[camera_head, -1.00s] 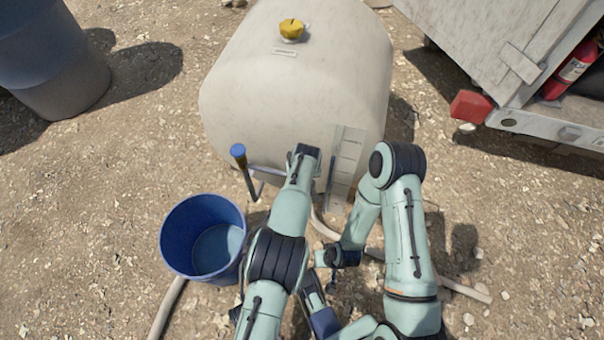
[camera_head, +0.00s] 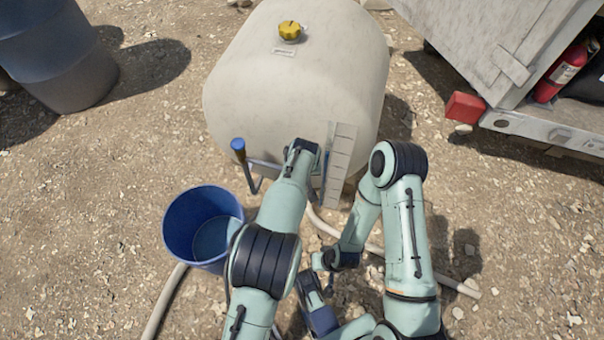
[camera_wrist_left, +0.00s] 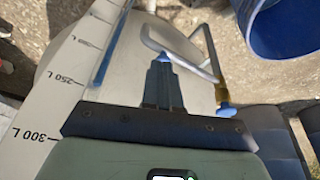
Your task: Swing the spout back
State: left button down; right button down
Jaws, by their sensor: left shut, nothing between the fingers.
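The pale tank (camera_head: 290,90) has a bent metal spout (camera_head: 254,180) low on its front left. A dark upright piece with a blue top (camera_head: 238,148) stands at it. In the left wrist view a bent grey metal tube (camera_wrist_left: 185,62) lies just beyond my left gripper (camera_wrist_left: 162,62), near a brass fitting (camera_wrist_left: 221,93). The fingers are shut with nothing between them; whether they touch the tube I cannot tell. In the head view my left arm's end (camera_head: 302,148) is in front of the tank. My right gripper (camera_head: 322,262) is low, partly hidden, its fingers unclear.
A blue bucket (camera_head: 176,238) stands on the gravel left of my left arm. A pale hose (camera_head: 165,303) lies on the ground. A level scale (camera_head: 341,160) is on the tank front. A trailer (camera_head: 545,125) is at right, dark blue barrels (camera_head: 65,60) at upper left.

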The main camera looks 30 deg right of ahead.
pick_arm(q)
jog(key=shift+v, duration=1.15)
pick_arm(e)
jog(key=shift+s+a+r, duration=0.2)
jog(key=shift+s+r, duration=0.05)
jog(key=shift+s, duration=0.25)
pick_arm(q)
jog(key=shift+f, duration=0.1)
